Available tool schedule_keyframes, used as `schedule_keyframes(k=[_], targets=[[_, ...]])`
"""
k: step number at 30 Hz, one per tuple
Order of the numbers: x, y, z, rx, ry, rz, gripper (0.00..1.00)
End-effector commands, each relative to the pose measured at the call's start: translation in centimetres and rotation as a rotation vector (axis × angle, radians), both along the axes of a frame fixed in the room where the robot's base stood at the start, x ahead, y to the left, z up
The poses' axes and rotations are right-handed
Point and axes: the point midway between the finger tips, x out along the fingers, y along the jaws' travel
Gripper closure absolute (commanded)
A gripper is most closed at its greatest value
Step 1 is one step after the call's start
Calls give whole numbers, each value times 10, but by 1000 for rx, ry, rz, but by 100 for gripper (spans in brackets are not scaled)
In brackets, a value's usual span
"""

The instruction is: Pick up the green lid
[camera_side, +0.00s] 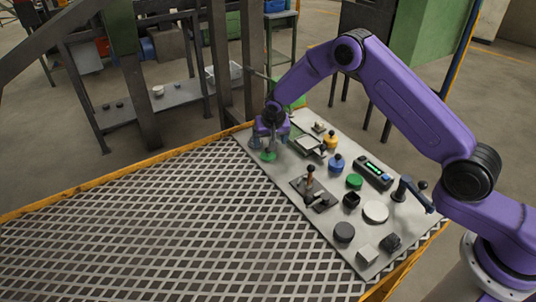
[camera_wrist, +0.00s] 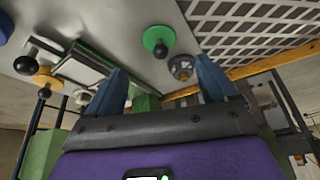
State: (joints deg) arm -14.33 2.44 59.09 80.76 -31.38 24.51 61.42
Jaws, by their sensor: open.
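A flat green lid (camera_wrist: 152,36) with a dark round knob lies on the light grey board in the wrist view, above the gap between my fingertips. In the side view the green lid (camera_side: 268,157) shows near the board's far left edge, just below my gripper. My gripper (camera_side: 269,143) points down over that corner. In the wrist view my gripper (camera_wrist: 160,66) has its two blue fingers spread apart, with nothing held between them. Whether the fingers touch the board cannot be told.
A grey round part (camera_wrist: 181,68) lies close to the lid. A framed panel (camera_side: 309,144), yellow knob (camera_side: 330,141), blue knob (camera_side: 336,163), second green round piece (camera_side: 354,181) and upright lever (camera_side: 310,178) stand on the board. The grating (camera_side: 170,225) to the left is clear.

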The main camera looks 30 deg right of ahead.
Motion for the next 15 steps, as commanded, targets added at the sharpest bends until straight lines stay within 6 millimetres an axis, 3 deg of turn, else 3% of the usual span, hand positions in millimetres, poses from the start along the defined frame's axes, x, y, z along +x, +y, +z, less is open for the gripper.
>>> schedule_keyframes(k=[15], targets=[[13, -6, -41, -1, 2, 1, 15]])
